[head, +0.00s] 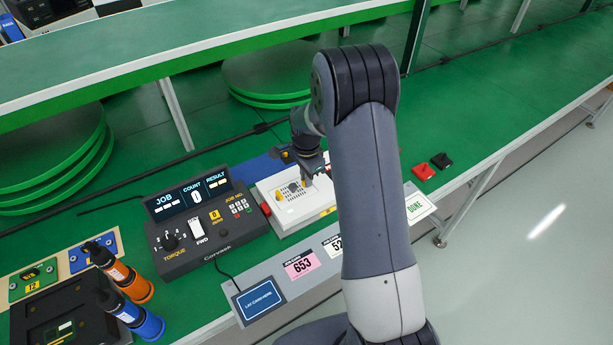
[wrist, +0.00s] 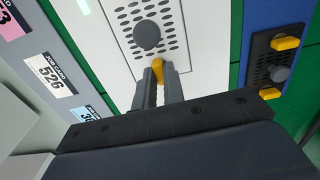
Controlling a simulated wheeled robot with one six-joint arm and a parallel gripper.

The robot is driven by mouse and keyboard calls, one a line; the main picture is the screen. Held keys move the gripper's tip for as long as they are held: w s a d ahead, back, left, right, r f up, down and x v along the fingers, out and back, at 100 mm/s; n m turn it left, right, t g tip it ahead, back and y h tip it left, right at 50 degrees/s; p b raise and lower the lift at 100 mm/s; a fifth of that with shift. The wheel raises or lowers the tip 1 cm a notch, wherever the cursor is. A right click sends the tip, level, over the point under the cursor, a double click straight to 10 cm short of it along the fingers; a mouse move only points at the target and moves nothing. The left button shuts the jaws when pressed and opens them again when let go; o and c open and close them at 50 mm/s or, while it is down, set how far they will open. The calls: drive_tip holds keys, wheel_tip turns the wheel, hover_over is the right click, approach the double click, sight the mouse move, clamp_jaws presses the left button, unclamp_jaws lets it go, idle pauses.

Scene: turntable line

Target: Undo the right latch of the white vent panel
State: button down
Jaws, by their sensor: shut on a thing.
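The white vent panel (head: 303,209) lies on the green bench, with a grey knob (wrist: 146,36) amid the vent holes in the wrist view. A yellow latch (head: 280,196) shows at the left of its vent in the head view. The right latch (wrist: 157,66), also yellow, is between my fingertips at the other end of the vent. My gripper (wrist: 158,73) is shut on this right latch. My arm partly hides the panel's right side in the head view. How far the latch is turned is hard to tell.
A blue panel (wrist: 245,35) with a dark vent and yellow latches lies beside the white one. A dark control box (head: 205,228) stands to the left. Job cards (head: 302,264) lie along the front. Red (head: 424,171) and black (head: 441,160) pieces lie at the right.

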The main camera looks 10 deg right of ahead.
drive_tip(key=n+b, duration=0.1)
drive_tip(key=n, duration=0.3)
drive_tip(key=shift+f+b, duration=0.1)
drive_tip(key=shift+b, duration=0.3)
drive_tip(key=n+b, duration=0.1)
drive_tip(key=n, duration=0.3)
drive_tip(key=shift+n, duration=0.3)
drive_tip(key=n+b, duration=0.1)
drive_tip(key=n, duration=0.7)
drive_tip(key=shift+n+b, duration=0.3)
drive_tip(key=shift+b, duration=0.05)
drive_tip(key=c, duration=1.5)
unclamp_jaws()
